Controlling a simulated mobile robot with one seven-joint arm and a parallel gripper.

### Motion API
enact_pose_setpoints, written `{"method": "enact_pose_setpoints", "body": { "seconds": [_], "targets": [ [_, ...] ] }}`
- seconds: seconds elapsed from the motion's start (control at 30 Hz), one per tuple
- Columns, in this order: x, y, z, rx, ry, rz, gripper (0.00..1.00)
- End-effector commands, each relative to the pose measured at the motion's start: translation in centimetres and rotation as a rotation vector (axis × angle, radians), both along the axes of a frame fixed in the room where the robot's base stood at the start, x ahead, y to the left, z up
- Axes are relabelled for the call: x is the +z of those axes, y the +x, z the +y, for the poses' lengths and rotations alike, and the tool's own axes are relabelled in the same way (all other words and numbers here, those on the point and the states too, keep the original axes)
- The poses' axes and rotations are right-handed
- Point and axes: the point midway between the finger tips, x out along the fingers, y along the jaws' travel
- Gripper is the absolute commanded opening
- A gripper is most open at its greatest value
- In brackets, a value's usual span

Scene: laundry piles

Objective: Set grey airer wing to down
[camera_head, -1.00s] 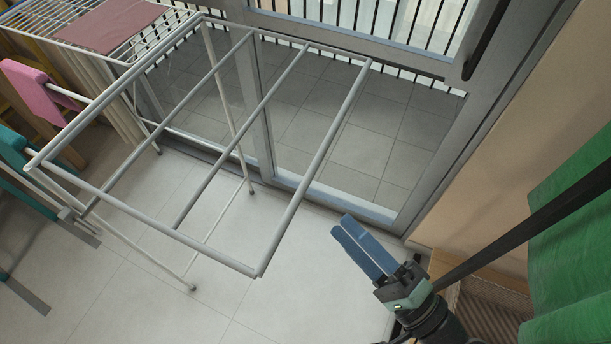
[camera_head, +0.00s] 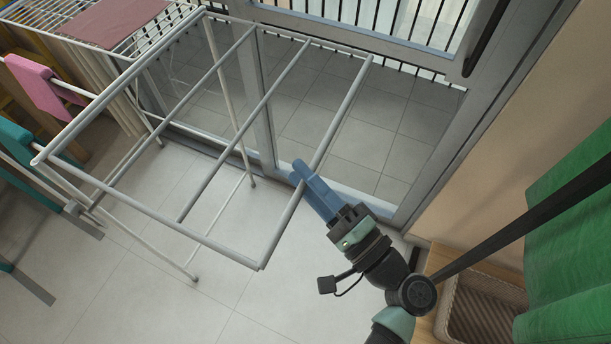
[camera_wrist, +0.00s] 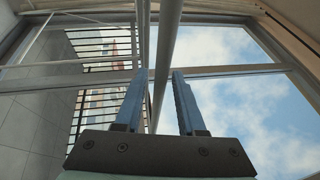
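The grey airer wing (camera_head: 190,204) is a frame of pale tubes in the head view. It stands out from the airer, raised and roughly level over the floor. My gripper (camera_head: 304,172) is at the wing's outer rail (camera_head: 339,120), on the right of the frame. In the wrist view my gripper (camera_wrist: 160,76) has its two blue fingers apart. A grey tube (camera_wrist: 168,45) runs lengthwise between them, with gaps visible. Whether the fingers touch it cannot be told. A thin white tube (camera_wrist: 143,35) shows to its left.
A mauve cloth (camera_head: 115,20) lies on the airer's white rack at upper left. Pink (camera_head: 40,85) and teal (camera_head: 22,150) items are at the left. A glass door (camera_head: 240,95) stands behind the wing. A brown basket (camera_head: 480,310) and green cloth (camera_head: 570,240) are at right.

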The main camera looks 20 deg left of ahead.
Motion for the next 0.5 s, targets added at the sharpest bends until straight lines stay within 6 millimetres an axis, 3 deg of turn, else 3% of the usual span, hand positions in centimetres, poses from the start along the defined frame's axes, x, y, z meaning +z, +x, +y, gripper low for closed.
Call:
{"method": "enact_pose_setpoints", "body": {
  "seconds": [0.03,0.2,0.5],
  "targets": [
    [0.01,0.00,-0.02,0.000,0.000,0.000,0.27],
    [0.00,0.00,-0.03,0.000,0.000,0.000,0.00],
    [0.02,-0.02,-0.05,0.000,0.000,0.000,0.00]
  ]
}}
